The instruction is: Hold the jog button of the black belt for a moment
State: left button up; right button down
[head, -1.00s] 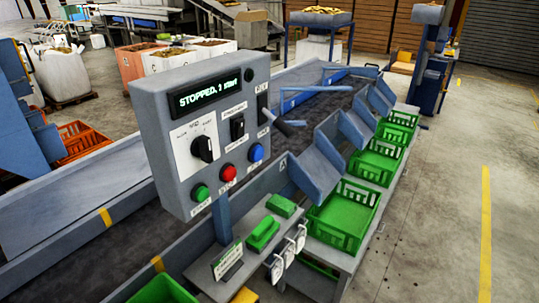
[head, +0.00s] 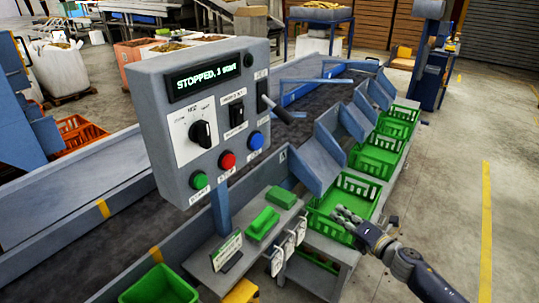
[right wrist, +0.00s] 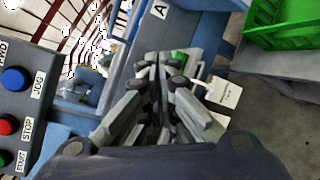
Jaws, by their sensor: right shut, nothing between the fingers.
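The grey control panel (head: 175,130) stands on a post beside the black belt (head: 325,92); its display reads "STOPPED" at the start. The blue jog button (head: 257,140) is at the panel's lower right. It also shows at the left edge of the right wrist view (right wrist: 15,79), with the label JOG beside it. My right gripper (head: 342,213) is shut and empty, over the nearest green crate, to the right of the panel and apart from the button. Its closed fingers (right wrist: 161,68) fill the middle of the wrist view. My left gripper is not in view.
A red stop button (head: 227,160), a green start button (head: 200,180), a black selector knob (head: 201,133) and a lever (head: 275,108) share the panel. A shelf with green blocks (head: 262,223) and hanging tags (head: 287,245) lies below. Green crates (head: 375,160) line the belt's right side.

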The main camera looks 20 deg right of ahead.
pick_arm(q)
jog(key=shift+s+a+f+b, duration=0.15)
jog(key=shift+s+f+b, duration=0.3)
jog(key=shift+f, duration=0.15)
pick_arm(e)
jog(key=s+a+r+n+g+y, duration=0.1)
jog(key=a+r+n+y, duration=0.2)
jog(key=a+r+n, duration=0.2)
jog(key=s+a+r+n+y, duration=0.1)
jog(key=a+r+n+y, duration=0.3)
jog(key=r+n, duration=0.7)
notch_tip(320, 180, up, 5)
jog(key=shift+s+a+r+n+g, duration=0.15)
jog(key=shift+a+n+g, duration=0.25)
jog(key=shift+a, duration=0.7)
jog(key=p, duration=0.7)
send_near(260, 147)
jog(key=x, duration=0.6)
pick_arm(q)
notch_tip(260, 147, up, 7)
pick_arm(e)
jog(key=shift+w+a, duration=0.3)
jog(key=shift+w, duration=0.15)
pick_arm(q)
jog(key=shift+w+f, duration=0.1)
